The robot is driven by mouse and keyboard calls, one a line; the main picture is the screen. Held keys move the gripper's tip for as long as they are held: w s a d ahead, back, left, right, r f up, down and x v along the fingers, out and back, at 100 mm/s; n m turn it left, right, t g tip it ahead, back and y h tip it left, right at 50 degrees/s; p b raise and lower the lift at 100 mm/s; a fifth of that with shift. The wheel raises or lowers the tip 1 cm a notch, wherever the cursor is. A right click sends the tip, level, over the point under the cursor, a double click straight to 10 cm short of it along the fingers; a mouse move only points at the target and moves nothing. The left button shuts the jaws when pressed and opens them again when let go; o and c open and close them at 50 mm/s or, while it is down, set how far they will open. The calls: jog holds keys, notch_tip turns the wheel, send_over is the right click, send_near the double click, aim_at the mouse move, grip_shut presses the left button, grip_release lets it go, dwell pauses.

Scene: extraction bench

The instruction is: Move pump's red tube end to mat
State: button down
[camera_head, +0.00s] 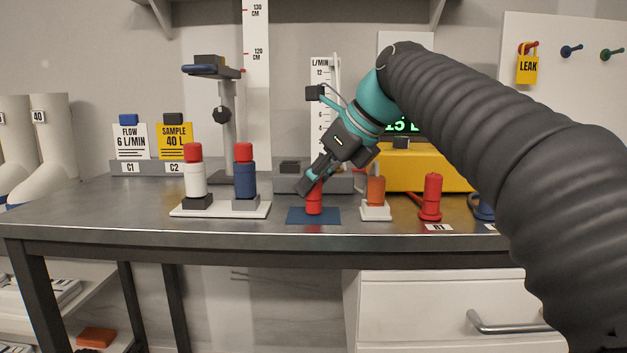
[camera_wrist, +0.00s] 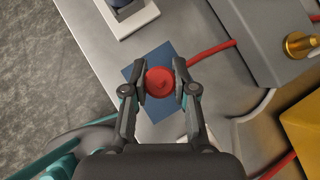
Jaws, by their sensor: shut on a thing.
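The red tube end (camera_head: 314,199) is a short red cylinder over the blue mat (camera_head: 296,216) on the bench. My gripper (camera_head: 313,188) points down and is shut on the red tube end. In the wrist view the red tube end (camera_wrist: 160,82) sits between both fingers of my gripper (camera_wrist: 160,85), with the blue mat (camera_wrist: 158,55) beneath it. I cannot tell whether its base touches the mat. A red tube (camera_wrist: 215,52) runs from near it toward the grey block at the right. The yellow pump (camera_head: 440,178) stands at the back right, partly behind my arm.
A white tray (camera_head: 222,211) with a white and a blue cylinder, both red-capped, stands left of the mat. An orange piece on a white stand (camera_head: 375,212) is close on the right. A red fitting (camera_head: 432,195) stands farther right. The bench's front left is clear.

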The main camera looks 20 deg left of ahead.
jog(key=shift+f, duration=0.35)
jog(key=c, duration=0.8)
grip_release()
jog(key=shift+c, duration=0.2)
jog(key=v, duration=1.2)
jog(key=shift+s, duration=0.15)
